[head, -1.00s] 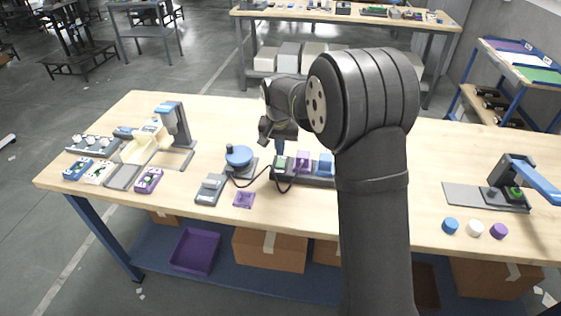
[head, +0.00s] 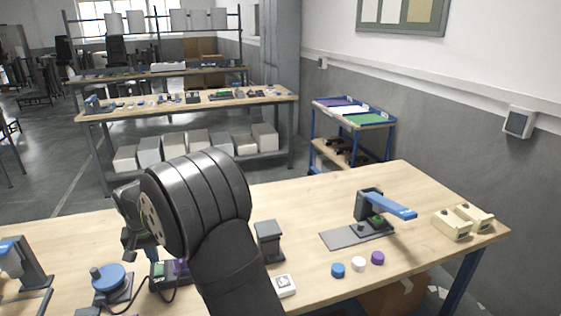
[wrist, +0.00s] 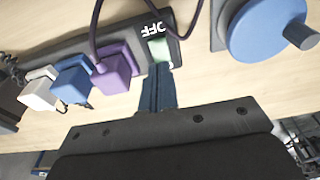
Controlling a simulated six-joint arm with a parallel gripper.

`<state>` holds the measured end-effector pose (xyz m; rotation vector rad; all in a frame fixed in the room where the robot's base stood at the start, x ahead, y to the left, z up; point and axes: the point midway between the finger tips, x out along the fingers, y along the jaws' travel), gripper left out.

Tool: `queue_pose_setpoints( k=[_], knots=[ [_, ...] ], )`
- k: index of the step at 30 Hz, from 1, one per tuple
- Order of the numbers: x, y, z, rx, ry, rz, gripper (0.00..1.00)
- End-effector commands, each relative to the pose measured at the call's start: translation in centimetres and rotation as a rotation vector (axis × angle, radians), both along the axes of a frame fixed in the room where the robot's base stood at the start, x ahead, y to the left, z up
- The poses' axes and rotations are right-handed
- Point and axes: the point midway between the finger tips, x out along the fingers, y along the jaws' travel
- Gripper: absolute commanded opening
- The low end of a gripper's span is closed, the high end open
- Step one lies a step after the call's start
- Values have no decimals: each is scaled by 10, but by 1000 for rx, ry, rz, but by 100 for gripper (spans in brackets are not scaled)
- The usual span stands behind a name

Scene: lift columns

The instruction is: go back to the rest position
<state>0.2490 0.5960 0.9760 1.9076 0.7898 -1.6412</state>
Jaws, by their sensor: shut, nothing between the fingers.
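My gripper (wrist: 158,88) is shut and empty, its two fingers pressed together in the wrist view. The fingertips are over or beside the green switch (wrist: 159,48) at the end of a dark power strip (wrist: 135,32); contact cannot be told. In the head view the gripper (head: 150,254) is at the lower left, partly behind my arm, near the green switch (head: 158,269). My arm hides most of the strip there.
Purple (wrist: 113,70), blue (wrist: 74,82) and white (wrist: 38,92) plugs sit along the strip, with dark cables nearby. A blue round device (head: 108,278) stands left of it. A dark stand (head: 269,242) is right of my arm. The table's back middle is clear.

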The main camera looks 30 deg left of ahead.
Motion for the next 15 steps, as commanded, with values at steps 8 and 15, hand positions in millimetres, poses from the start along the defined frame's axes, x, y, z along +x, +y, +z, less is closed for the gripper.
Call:
queue_pose_setpoints(
  k=[8,15],
  knots=[
    [0,0,-36,-2,1,0,0],
    [0,0,-41,1,-1,0,0]
  ],
)
